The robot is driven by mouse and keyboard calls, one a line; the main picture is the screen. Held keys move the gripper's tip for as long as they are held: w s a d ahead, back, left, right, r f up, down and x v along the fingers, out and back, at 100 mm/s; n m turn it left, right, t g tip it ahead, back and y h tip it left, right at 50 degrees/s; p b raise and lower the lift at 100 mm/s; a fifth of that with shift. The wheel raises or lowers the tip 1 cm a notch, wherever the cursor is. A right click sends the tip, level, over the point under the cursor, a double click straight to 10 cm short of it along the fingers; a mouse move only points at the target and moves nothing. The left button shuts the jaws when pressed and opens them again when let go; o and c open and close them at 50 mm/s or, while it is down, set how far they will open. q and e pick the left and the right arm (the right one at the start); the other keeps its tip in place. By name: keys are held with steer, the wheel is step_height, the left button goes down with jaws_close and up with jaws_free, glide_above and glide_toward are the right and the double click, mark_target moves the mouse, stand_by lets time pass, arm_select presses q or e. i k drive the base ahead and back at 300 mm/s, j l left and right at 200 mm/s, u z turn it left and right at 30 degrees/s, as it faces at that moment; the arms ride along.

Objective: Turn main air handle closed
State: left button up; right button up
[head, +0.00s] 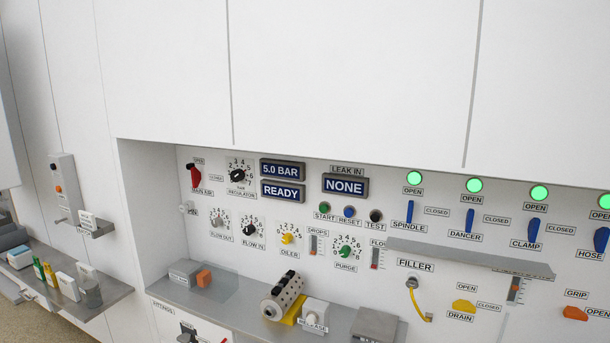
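Neither of my grippers shows in the head view.
A black regulator knob (238,175) is right of the handle. A grey shelf (235,311) below carries an orange block (203,278) and a metal cylinder block (283,294). The recess's left side wall (148,210) stands close to the handle. Green lamps and blue handles line the right.

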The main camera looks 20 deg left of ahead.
mark_target(196, 174)
steer(key=u, duration=1.4)
steer(key=i+j+u, duration=0.15)
steer(key=i+l, duration=0.05)
steer(key=i, duration=0.05)
